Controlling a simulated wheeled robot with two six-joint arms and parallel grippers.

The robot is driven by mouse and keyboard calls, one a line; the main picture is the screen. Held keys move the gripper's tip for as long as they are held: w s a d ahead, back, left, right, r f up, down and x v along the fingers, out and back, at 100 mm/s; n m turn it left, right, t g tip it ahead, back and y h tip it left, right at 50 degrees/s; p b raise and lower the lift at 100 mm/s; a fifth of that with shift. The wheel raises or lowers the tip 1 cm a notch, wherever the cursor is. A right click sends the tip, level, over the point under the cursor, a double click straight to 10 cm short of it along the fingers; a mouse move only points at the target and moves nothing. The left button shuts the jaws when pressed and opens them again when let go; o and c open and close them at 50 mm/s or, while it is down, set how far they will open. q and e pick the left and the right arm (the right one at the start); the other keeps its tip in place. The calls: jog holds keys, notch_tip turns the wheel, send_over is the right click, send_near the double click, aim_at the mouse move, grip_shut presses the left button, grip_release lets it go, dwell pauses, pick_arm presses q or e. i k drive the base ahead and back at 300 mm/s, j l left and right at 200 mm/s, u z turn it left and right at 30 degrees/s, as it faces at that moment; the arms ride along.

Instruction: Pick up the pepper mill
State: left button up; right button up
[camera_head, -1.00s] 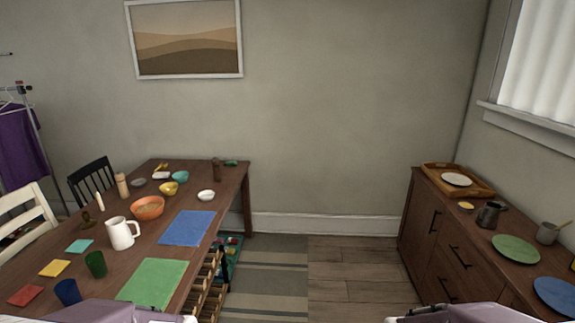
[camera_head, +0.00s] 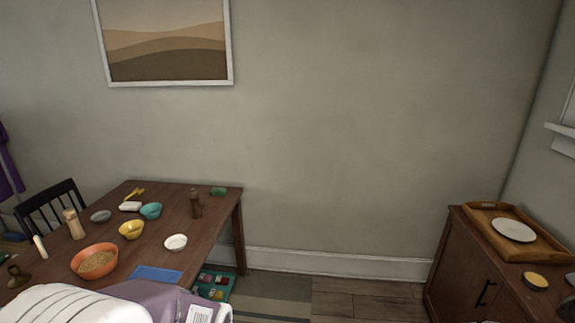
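A dark brown, upright, mill-shaped object (camera_head: 196,204), which looks like the pepper mill, stands near the far right edge of the wooden table (camera_head: 170,226). A lighter wooden mill-shaped object (camera_head: 74,225) stands on the table's left side. I cannot tell for certain from shape alone which one is the pepper mill. Part of my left arm fills the bottom left of the head view, over the near part of the table. Neither gripper's fingers show. Nothing touches the dark mill.
Near the dark mill are a teal bowl (camera_head: 151,211), a white bowl (camera_head: 176,242), a yellow bowl (camera_head: 131,229) and a green item (camera_head: 219,191). An orange bowl (camera_head: 96,261) holds grainy food. A sideboard (camera_head: 470,260) with a tray (camera_head: 480,221) stands right.

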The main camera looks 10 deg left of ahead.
aim_at(196, 210)
jog(key=i+u, duration=0.15)
jog(key=i, duration=0.45)
jog(key=i+u, duration=0.1)
jog(key=i, duration=0.45)
jog(key=i+l+u, duration=0.15)
jog(key=i, duration=0.4)
jog(key=i+j+u, duration=0.1)
jog(key=i+u, duration=0.15)
jog(key=u, duration=0.15)
jog(key=i+u, duration=0.2)
jog(key=u, duration=0.2)
jog(key=i+u, duration=0.25)
jog(key=u, duration=0.15)
jog(key=i+l+u, duration=0.1)
jog(key=i+u, duration=0.15)
jog(key=u, duration=0.15)
jog(key=i+l+u, duration=0.15)
jog(key=u, duration=0.25)
jog(key=i, duration=0.05)
